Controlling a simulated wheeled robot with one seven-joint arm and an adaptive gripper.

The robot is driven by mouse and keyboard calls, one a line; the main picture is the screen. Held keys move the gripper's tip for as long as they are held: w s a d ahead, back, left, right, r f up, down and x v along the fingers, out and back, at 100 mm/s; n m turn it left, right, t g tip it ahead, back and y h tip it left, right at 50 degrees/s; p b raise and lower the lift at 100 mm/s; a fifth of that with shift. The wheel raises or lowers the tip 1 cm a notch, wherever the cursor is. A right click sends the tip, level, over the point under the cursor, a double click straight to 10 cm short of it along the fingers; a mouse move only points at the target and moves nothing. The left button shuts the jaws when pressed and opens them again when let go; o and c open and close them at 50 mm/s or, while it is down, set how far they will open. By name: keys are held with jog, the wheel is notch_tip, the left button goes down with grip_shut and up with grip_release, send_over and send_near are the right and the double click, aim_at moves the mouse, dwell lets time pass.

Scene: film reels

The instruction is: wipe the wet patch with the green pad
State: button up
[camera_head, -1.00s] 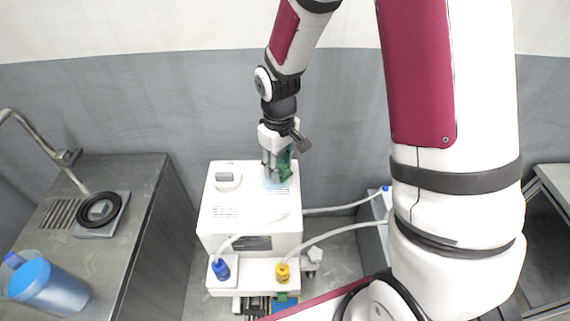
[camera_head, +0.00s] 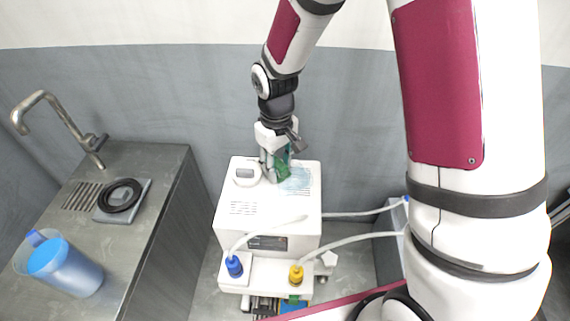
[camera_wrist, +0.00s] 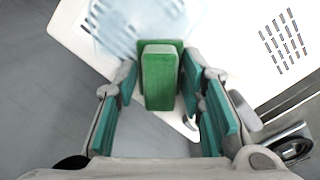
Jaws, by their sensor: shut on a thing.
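My gripper (camera_head: 271,174) is over the back of the white machine's top. It is shut on the green pad (camera_head: 283,171), which also shows between the teal-faced fingers in the wrist view (camera_wrist: 160,75). The wet patch (camera_head: 298,182) is a pale blue, see-through area on the machine's top, just right of the pad. In the wrist view the wet patch (camera_wrist: 135,22) lies beyond the pad, at the pad's far edge. I cannot tell whether the pad's underside touches the surface.
The white machine (camera_head: 262,218) has a raised round knob (camera_head: 245,176), vent slots, and hoses with a blue fitting (camera_head: 234,266) and a yellow fitting (camera_head: 296,274). A metal counter (camera_head: 150,180) with a tap (camera_head: 70,125) and a blue jug (camera_head: 68,268) stands left.

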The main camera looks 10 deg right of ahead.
aim_at(289, 190)
jog(key=shift+a, duration=0.45)
jog(key=shift+s+a+r+p, duration=0.1)
jog(key=shift+s+a+p, duration=0.05)
jog(key=shift+s+p, duration=0.15)
jog(key=shift+s+a+r+p, duration=0.1)
jog(key=shift+s+a+p, duration=0.05)
jog(key=shift+s, duration=0.25)
jog(key=shift+s+d+f+p, duration=0.1)
jog(key=shift+s+d+p, duration=0.25)
jog(key=shift+d, duration=0.8)
jog(key=shift+s+d+f+p, duration=0.1)
jog(key=shift+s+d+p, duration=0.2)
jog(key=shift+d, duration=0.85)
jog(key=shift+s+d+f+p, duration=0.1)
jog(key=shift+s+d+p, duration=0.25)
jog(key=shift+d, duration=0.8)
